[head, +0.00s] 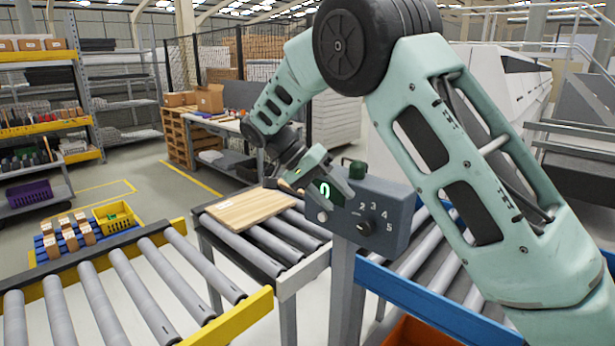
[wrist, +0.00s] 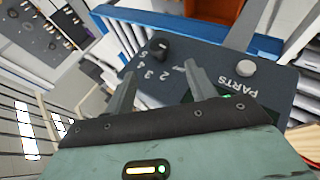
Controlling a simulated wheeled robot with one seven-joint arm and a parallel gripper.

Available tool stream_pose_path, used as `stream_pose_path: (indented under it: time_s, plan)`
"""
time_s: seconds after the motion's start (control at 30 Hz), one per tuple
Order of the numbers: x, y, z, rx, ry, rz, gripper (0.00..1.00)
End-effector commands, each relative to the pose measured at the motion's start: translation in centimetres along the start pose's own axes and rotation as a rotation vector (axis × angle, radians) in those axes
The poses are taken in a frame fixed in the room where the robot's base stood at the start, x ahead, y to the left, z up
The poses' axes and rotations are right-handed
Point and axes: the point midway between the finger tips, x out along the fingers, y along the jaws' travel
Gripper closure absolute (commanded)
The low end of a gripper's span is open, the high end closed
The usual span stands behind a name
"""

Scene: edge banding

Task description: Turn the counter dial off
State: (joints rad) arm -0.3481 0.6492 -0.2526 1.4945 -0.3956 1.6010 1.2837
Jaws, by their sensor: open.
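The counter box (head: 400,222) is a dark blue-grey panel on a post, with a lit green 0 on its display and the numerals 2 to 5 showing. Its black dial (head: 365,228) is on the front below the numerals. The dial also shows in the wrist view (wrist: 158,49), beyond my fingertips. I cannot tell which mark it points at. My gripper (head: 322,191) is open and empty in front of the box's left part, partly covering the display. In the wrist view my two fingers (wrist: 159,69) stand apart over the panel, with the dial ahead of the gap between them.
A wooden board (head: 250,209) lies on the roller conveyor at left. A blue-railed conveyor (head: 430,310) runs under my arm.

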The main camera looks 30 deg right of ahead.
Motion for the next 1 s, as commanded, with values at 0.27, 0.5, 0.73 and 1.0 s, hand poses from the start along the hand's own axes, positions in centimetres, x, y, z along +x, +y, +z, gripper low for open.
stream_pose_path:
  time_s: [0.27, 0.5, 0.73, 1.0]
  plan:
    - [-5.8, -0.2, 0.1, 0.001, 0.003, -0.003, 0.44]
    - [-8.1, -0.1, 0.0, 0.001, 0.001, -0.001, 0.44]
    - [-8.4, 0.0, 0.0, 0.000, 0.001, 0.000, 0.44]
    - [-8.4, 0.0, 0.0, 0.000, 0.001, 0.000, 0.44]
